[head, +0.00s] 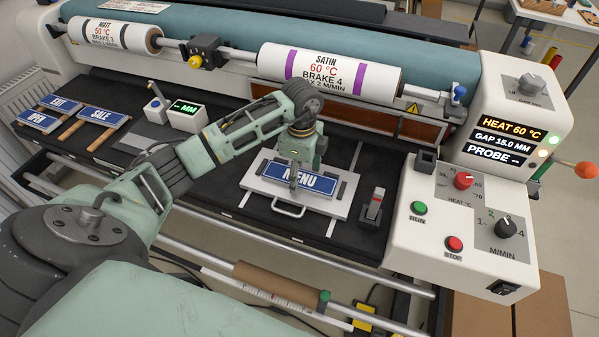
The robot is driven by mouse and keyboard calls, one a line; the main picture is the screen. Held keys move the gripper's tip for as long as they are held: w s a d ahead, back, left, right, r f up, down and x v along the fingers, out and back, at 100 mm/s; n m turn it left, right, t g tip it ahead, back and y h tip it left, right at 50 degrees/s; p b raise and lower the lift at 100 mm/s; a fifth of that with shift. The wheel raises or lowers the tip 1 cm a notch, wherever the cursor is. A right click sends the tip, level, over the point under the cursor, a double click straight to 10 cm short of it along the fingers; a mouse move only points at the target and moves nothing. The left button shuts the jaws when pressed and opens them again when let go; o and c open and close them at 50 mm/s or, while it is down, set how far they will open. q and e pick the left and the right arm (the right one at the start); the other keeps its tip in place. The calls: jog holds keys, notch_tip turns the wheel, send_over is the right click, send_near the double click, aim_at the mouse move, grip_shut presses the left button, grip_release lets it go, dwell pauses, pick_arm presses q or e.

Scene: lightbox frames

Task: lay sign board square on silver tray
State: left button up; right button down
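The silver tray (341,209), a flat plate with a front handle, lies on the dark bed of the machine. A blue sign board reading MENU (318,187) is over the tray, its long edges looking roughly in line with the tray's. I cannot tell whether it rests flat or is held slightly above. My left gripper (295,184) points down at the middle of the board and hides part of it and the tray's back. Its fingers are too small and dark to tell open from shut. My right gripper is not in view.
OPEN (39,121), EXIT (61,104) and SALE (103,116) boards lie at the left. A small MM display (187,113) stands behind my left arm. The SATIN roll (328,75) is behind.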

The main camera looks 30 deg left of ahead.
aim_at(301, 177)
pick_arm(q)
jog(key=shift+r, duration=0.65)
notch_tip(301, 177, up, 11)
jog(key=b, duration=0.2)
jog(key=shift+s, duration=0.1)
dwell(0.3)
